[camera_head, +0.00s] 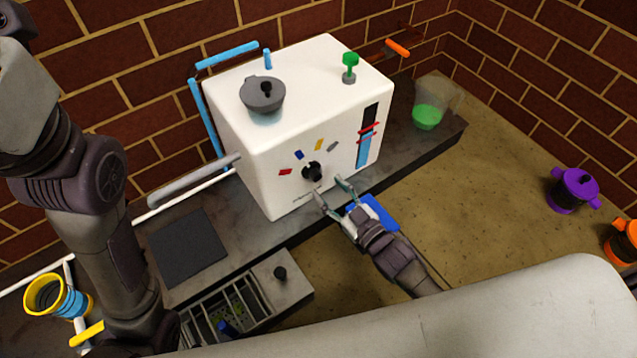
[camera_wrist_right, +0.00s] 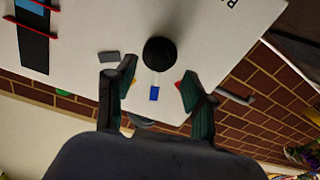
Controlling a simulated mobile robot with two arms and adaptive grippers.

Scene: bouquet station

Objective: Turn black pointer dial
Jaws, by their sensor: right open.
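The black pointer dial (camera_head: 312,172) sits on the front face of the white machine (camera_head: 265,180). Red (camera_head: 285,171), blue (camera_head: 299,155), yellow (camera_head: 319,145) and grey (camera_head: 334,146) marks form an arc above it. My right gripper (camera_head: 330,187) is open and empty just in front of and below the dial. In the right wrist view the round black dial (camera_wrist_right: 160,52) lies just beyond and between the spread fingertips (camera_wrist_right: 156,78), apart from both. I cannot tell which way its pointer faces. My left arm shows at the left; its gripper is not in view.
A grey lidded pot (camera_head: 262,95) and a green knob (camera_head: 350,66) are on the machine's top. A jug with green liquid (camera_head: 427,118) stands to its right. A blue object (camera_head: 378,210) is partly hidden behind my right gripper. A drawer tray (camera_head: 225,310) is at lower left.

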